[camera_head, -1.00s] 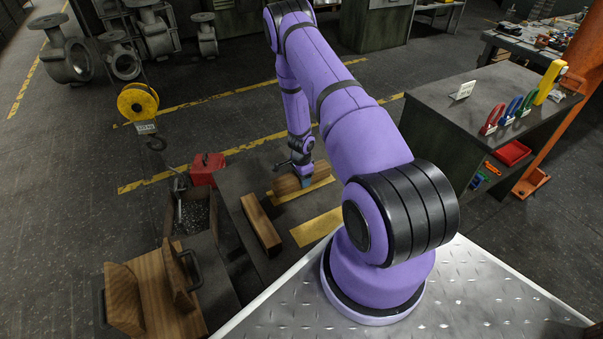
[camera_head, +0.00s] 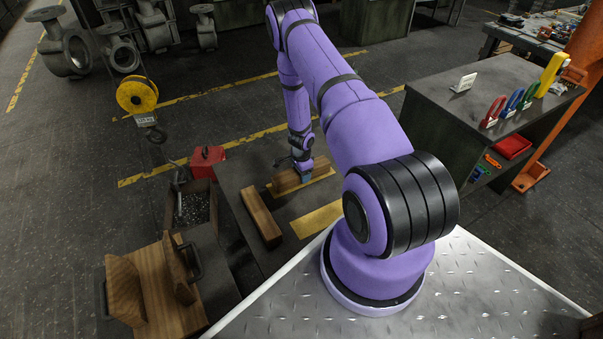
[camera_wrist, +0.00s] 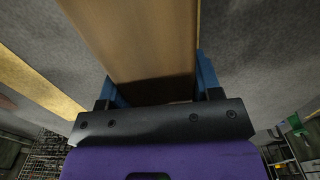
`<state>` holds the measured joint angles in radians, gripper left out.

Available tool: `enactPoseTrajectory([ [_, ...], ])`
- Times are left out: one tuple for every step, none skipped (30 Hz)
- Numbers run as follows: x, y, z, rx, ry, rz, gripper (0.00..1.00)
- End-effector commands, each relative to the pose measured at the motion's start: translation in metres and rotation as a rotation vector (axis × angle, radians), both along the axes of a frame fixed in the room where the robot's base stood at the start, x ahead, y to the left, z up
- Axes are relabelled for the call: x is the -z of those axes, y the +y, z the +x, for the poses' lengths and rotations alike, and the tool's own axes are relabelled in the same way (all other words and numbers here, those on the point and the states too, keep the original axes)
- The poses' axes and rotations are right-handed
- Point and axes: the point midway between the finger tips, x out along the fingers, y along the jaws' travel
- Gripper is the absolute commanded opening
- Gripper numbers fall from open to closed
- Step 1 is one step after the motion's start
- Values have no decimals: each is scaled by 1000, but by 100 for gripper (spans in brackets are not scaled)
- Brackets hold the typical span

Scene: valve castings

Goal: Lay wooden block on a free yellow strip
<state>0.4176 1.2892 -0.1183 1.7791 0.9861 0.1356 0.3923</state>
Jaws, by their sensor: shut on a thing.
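My gripper (camera_head: 306,178) is shut on a wooden block (camera_head: 287,182) at the far side of the dark table. In the wrist view the block (camera_wrist: 140,40) runs lengthwise away between the two blue fingers. The block is at the far yellow strip (camera_head: 321,177), lying roughly along it; whether it touches the strip I cannot tell. A nearer yellow strip (camera_head: 317,219) is bare. A second wooden block (camera_head: 261,218) lies on the table to the left of the strips. One yellow strip (camera_wrist: 38,84) shows left of the held block in the wrist view.
A bin of small metal parts (camera_head: 194,208) and a red box (camera_head: 207,161) stand left of the table. A wooden crate-like piece (camera_head: 165,290) stands at the front left. A dark cabinet (camera_head: 480,105) with coloured tools stands at the right.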

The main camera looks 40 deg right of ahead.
Motion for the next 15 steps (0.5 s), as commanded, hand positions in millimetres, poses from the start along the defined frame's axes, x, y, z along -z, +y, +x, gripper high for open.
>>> enactPoseTrajectory([
  [1,0,0,0,-1,0,21],
  [1,0,0,0,-1,0,21],
  [1,0,0,0,-1,0,21],
  [2,0,0,0,-1,0,21],
  [2,0,0,0,-1,0,21],
  [2,0,0,0,-1,0,65],
  [2,0,0,0,-1,0,72],
  [2,0,0,0,-1,0,79],
  [2,0,0,0,-1,0,88],
  [2,0,0,0,-1,0,88],
  [2,0,0,0,-1,0,88],
  [2,0,0,0,-1,0,88],
  [2,0,0,0,-1,0,88],
  [2,0,0,0,0,0,88],
  [2,0,0,0,0,0,88],
])
